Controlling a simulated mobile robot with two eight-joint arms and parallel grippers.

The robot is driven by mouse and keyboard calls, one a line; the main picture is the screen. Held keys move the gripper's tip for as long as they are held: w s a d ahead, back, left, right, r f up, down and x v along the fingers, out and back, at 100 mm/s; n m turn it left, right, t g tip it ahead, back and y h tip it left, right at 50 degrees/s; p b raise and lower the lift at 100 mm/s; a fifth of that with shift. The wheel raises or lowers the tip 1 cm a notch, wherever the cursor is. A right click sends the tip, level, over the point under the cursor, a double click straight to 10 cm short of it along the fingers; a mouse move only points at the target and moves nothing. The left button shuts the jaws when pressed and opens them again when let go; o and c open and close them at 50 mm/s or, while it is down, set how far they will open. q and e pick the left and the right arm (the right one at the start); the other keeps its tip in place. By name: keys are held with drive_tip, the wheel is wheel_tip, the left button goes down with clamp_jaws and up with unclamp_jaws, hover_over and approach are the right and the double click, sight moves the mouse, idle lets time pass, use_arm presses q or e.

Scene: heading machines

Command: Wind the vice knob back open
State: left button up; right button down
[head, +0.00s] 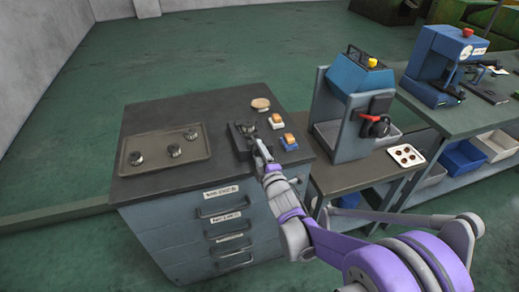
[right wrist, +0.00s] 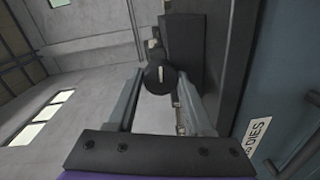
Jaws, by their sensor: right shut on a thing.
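The vice (head: 239,139) is a small dark block near the front right of the cabinet's top, with a round metal piece on it. Its round black knob (right wrist: 158,78) has a pale mark and shows between my fingertips in the right wrist view. My right gripper (head: 260,150) reaches the vice's front side from the right and is shut on the knob. In the head view the gripper covers most of the knob. The dark vice body (right wrist: 182,50) stands just behind the knob in the right wrist view. My left gripper is not in view.
The drawer cabinet (head: 150,118) carries a tray (head: 140,165) with dark round parts at left. A blue press (head: 350,95) stands on the right bench.

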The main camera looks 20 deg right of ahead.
drive_tip(key=shift+n+p, duration=0.35)
drive_tip(key=shift+n, duration=0.25)
drive_tip(key=shift+f, duration=0.1)
drive_tip(key=shift+c, duration=1.5)
unclamp_jaws()
drive_tip(key=s, duration=1)
drive_tip(key=shift+s+d+r, duration=0.15)
drive_tip(key=shift+s+r, duration=0.25)
